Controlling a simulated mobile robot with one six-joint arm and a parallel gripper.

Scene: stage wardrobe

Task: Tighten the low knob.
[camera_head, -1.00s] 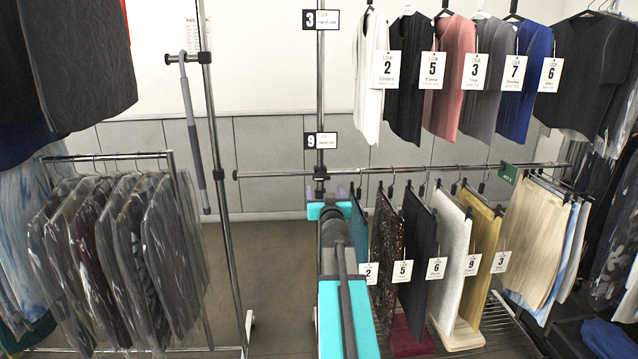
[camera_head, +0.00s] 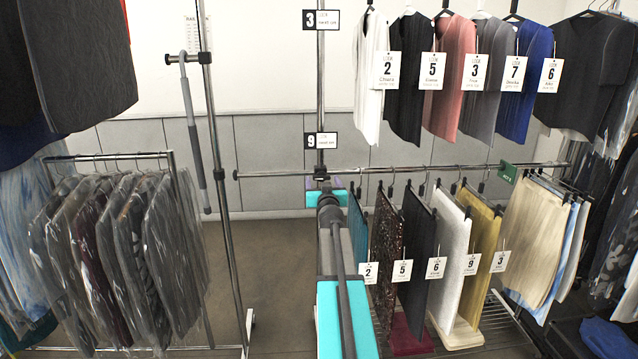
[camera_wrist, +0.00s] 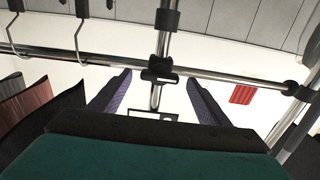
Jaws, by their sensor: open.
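The low knob appears to be on the black clamp (camera_head: 320,172) where the lower rail meets the upright post, below the "9" card (camera_head: 320,140). In the wrist view this black clamp (camera_wrist: 160,70) sits near the middle, on the rail. My gripper (camera_wrist: 159,77) is open, its two bluish-purple fingers spread either side of the clamp in that view. The fingers look apart from it, with nothing between them. I cannot make out the knob separately from the clamp.
Lower-rail garments (camera_head: 420,255) hang close right of my arm; their hangers (camera_wrist: 80,35) show left in the wrist view. Tops (camera_head: 405,95) hang above. A rack of bagged garments (camera_head: 120,260) stands left. The floor (camera_head: 270,270) between is clear.

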